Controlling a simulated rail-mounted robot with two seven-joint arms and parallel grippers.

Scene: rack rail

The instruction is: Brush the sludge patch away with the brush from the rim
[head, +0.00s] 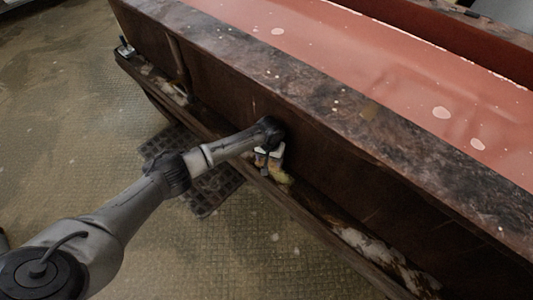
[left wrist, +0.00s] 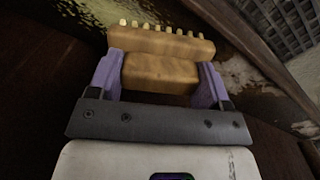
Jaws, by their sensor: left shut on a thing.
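My left gripper (head: 265,166) reaches down beside the dark side wall of the long trough, over the ledge at its foot. In the left wrist view its two purple fingers (left wrist: 158,75) are shut on a wooden brush (left wrist: 160,72). The brush's row of pale bristle tufts points away from the gripper. A yellowish-brown stain, seemingly the sludge patch (left wrist: 232,38), lies on the surface just beyond the bristles. I cannot tell whether the bristles touch it. In the head view a yellow-green smear (head: 284,179) shows just below the gripper. My right gripper is not in view.
The trough's wide mottled rim (head: 330,95) runs diagonally above the gripper, with a red painted interior beyond. The narrow ledge (head: 320,205) carries whitish debris (head: 375,250) further right. A dark grating (head: 205,180) lies on the open floor below.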

